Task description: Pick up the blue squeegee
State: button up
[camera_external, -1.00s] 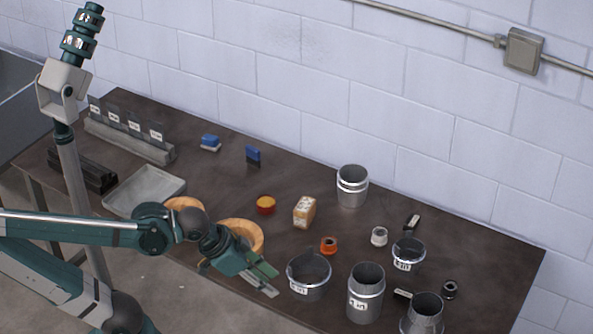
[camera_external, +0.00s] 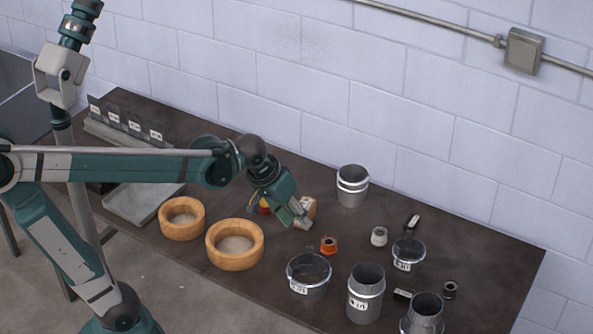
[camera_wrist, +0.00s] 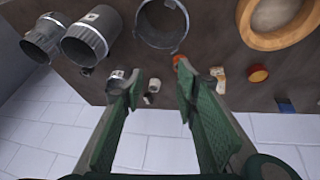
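In the external view my arm hides the spot where the blue items stood. My gripper (camera_external: 301,221) is above the middle of the table, close to the tan block (camera_external: 310,206). In the wrist view my gripper (camera_wrist: 157,76) has its two green fingers apart with nothing held between them.
Wooden rings (camera_external: 234,262) (camera_external: 182,236) lie at the front left. A grey tray (camera_external: 140,207) is at left.

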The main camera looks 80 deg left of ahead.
jog(key=w+a+n+g+p, duration=0.25)
jog(key=w+a+n, duration=0.2)
jog(key=a, duration=1.15)
jog(key=w+a+n+g+p, duration=0.1)
jog(key=w+a+n+p, duration=0.35)
jog(key=a, duration=1.15)
jog(key=s+a+f+n+p, duration=0.1)
jog(key=s+a+f+n, duration=0.2)
jog(key=a, duration=0.7)
jog(key=s+a+f+n+g+h+p, duration=0.1)
jog(key=s+a+f+n+p, duration=0.1)
jog(key=a+f, duration=0.4)
jog(key=s+a+f+n+p, duration=0.1)
jog(key=s+a+f+n, duration=0.3)
jog(key=a, duration=1)
jog(key=shift+s+f+g+p, duration=0.1)
jog(key=shift+s+g+p, duration=0.1)
jog(key=shift+s, duration=0.3)
jog(key=shift+s+f+g+p, duration=0.1)
jog(key=shift+s+p, duration=0.05)
jog(key=shift+s, duration=0.3)
jog(key=shift+s+a+f, duration=0.3)
jog(key=shift+f, duration=1.3)
